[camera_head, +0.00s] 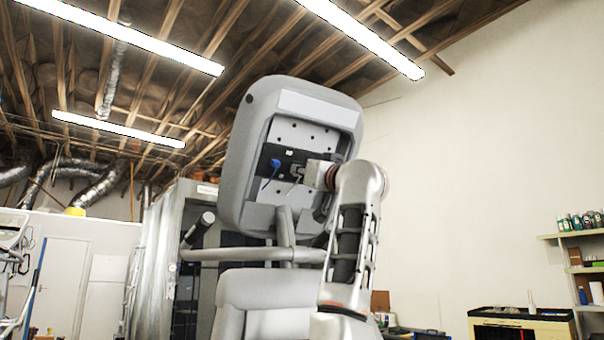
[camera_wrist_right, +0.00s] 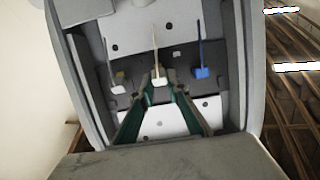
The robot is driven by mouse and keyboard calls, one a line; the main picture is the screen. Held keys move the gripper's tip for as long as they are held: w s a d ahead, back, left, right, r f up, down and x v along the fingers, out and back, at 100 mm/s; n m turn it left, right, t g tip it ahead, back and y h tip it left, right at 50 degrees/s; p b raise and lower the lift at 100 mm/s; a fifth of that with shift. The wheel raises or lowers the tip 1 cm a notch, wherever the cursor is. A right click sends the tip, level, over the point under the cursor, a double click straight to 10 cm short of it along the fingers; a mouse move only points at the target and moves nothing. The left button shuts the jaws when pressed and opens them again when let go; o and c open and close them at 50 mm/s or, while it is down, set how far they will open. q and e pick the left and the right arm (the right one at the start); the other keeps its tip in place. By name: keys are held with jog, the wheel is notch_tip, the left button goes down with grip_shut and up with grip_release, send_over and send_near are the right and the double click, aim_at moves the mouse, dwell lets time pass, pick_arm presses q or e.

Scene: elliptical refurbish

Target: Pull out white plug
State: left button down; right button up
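The back of a grey console housing (camera_head: 237,150) is open and shows a recessed panel with plugs in a dark strip. In the right wrist view a white plug (camera_wrist_right: 159,80) with a thin upright cable sits in the middle of the strip. A second white plug (camera_wrist_right: 119,88) is to its left and a blue plug (camera_wrist_right: 202,73) to its right; the blue plug also shows in the head view (camera_head: 275,163). My right gripper (camera_wrist_right: 160,88) reaches into the recess, one finger on each side of the middle white plug. Whether the fingers touch it is unclear. My left gripper is out of view.
The housing rim (camera_wrist_right: 250,90) surrounds the recess closely. Grey handlebars (camera_head: 250,254) and the machine's body (camera_head: 262,290) stand below the console. A shelf with bottles (camera_head: 575,236) and a yellow-black cabinet (camera_head: 520,325) are far right. The space right of my arm is free.

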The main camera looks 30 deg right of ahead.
jog(key=o, duration=0.3)
jog(key=shift+s, duration=0.1)
jog(key=shift+o, duration=0.2)
jog(key=v, duration=1.2)
